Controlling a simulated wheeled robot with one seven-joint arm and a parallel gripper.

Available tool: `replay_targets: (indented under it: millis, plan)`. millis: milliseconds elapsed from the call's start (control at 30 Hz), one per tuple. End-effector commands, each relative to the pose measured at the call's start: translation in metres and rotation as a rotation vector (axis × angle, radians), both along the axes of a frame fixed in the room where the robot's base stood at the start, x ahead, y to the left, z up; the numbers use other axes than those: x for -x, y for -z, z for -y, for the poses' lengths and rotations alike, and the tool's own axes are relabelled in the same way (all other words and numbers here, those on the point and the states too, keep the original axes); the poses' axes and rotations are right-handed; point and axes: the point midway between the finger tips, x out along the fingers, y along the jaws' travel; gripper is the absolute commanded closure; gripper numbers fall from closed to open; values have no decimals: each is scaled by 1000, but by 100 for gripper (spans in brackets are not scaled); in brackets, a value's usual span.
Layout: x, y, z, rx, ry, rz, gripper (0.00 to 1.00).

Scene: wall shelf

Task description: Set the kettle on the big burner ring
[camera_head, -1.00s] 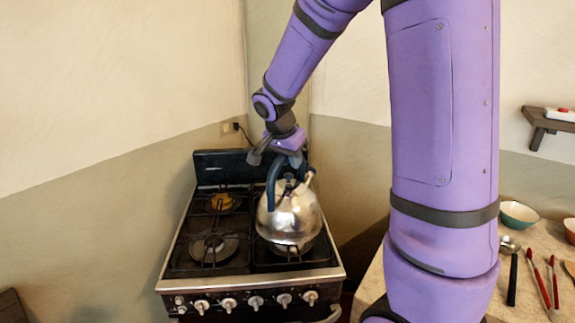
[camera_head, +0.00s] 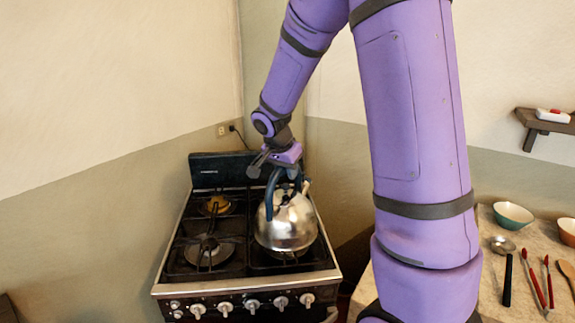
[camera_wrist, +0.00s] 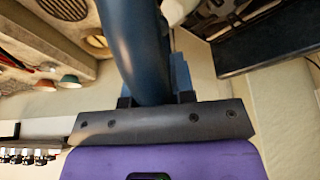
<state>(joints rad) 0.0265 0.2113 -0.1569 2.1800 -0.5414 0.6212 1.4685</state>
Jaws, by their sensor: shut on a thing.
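The shiny metal kettle (camera_head: 287,225) with a dark blue arched handle is upright over the front right burner of the stove (camera_head: 245,284). My gripper (camera_head: 280,170) is shut on the top of the handle, which also fills the middle of the wrist view (camera_wrist: 138,45). The kettle's base is at or just above the grate; I cannot tell whether it touches. The kettle mostly hides the burner below it. The front left burner ring (camera_head: 208,252) is bare and looks wider than the rear left burner (camera_head: 216,205), which has a yellowish cap.
A low dark backguard (camera_head: 218,168) stands behind the stove, near the wall corner. A counter (camera_head: 492,275) at right holds bowls (camera_head: 513,215), a ladle (camera_head: 502,245) and red-handled utensils (camera_head: 535,279). A small wall shelf (camera_head: 543,124) is at the far right. The left burners are clear.

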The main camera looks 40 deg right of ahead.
Motion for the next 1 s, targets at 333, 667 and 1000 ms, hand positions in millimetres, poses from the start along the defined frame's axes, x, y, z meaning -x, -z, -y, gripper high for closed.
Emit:
replay_targets:
  millis: [333, 667, 1000]
  plan:
    - [-1, 1, 0, 1, 0, 3, 100]
    - [-1, 8, 0, 1, 0, 3, 100]
    - [0, 10, 0, 0, 1, 0, 51]
